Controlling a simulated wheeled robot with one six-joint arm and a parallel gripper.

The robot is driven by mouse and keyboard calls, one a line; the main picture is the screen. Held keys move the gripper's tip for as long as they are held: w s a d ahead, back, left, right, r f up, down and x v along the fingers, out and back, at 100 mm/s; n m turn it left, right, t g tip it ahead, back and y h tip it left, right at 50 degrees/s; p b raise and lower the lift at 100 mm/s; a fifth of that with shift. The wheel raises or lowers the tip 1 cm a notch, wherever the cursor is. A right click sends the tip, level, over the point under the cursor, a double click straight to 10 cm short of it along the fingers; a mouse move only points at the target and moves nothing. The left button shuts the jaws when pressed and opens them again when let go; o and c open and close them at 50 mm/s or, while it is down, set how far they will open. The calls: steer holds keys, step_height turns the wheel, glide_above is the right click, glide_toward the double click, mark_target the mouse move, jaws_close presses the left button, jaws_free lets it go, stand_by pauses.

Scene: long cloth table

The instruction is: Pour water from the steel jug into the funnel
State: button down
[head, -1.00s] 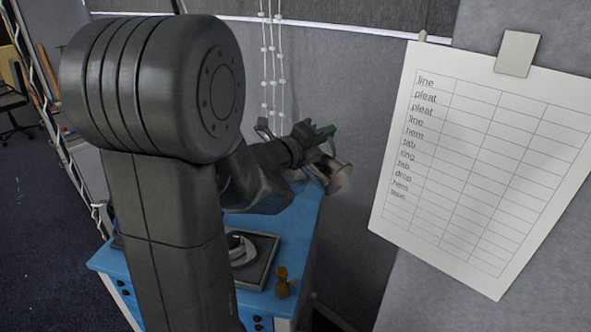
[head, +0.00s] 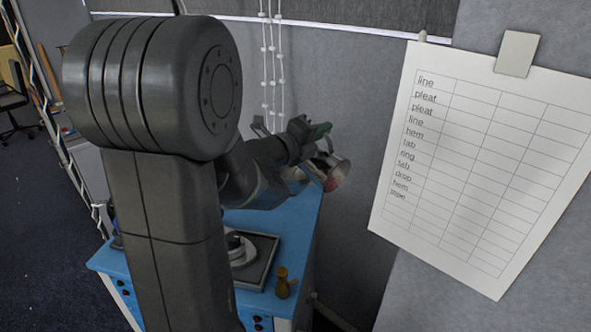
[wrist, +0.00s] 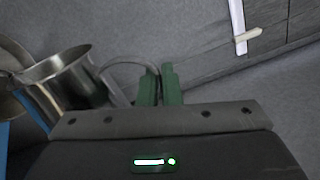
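The steel jug (wrist: 62,78) is at the left of the wrist view, its open mouth showing and its handle curving right to my gripper. My gripper (wrist: 159,88) has green fingers close together, shut on the handle. In the head view my gripper (head: 318,131) is beyond my arm, and the jug (head: 336,178) hangs tilted beside it, above the blue table's far right end. A curved metal rim (wrist: 9,62) at the wrist view's left edge may be the funnel; it is cut off. My arm hides much of the area around the jug in the head view. No water stream shows.
The blue table (head: 240,217) carries a dark tray or scale (head: 262,262) and a small brass-coloured object (head: 285,283) near its right edge. A grey wall (head: 365,120) stands close behind the jug. A paper chart (head: 480,165) hangs at right.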

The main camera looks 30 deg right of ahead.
mark_target(337, 159)
steer(key=shift+w+a+r+n, duration=0.2)
steer(key=shift+w+r+n, duration=0.3)
steer(key=shift+w+n, duration=0.35)
stand_by(1.6)
steer(key=s+m, duration=0.1)
steer(key=s, duration=0.1)
steer(key=s+d+f+m, duration=0.1)
steer(key=s+f+m, duration=0.1)
steer(key=s, duration=0.1)
steer(key=shift+s+d+m, duration=0.15)
steer(key=shift+s+m, duration=0.2)
steer(key=shift+f+b, duration=0.35)
steer(key=shift+b, duration=0.35)
steer(key=shift+r, duration=0.1)
steer(key=shift+w, duration=0.1)
steer(key=shift+f+m+b, duration=0.3)
steer(key=shift+b, duration=0.15)
steer(key=shift+s+f+m+b, duration=0.35)
steer(key=shift+s+m+b, duration=0.2)
steer(key=shift+b, duration=0.5)
steer(key=shift+s+d+r, duration=0.1)
steer(key=shift+s+r, duration=0.05)
steer(key=shift+s, duration=0.05)
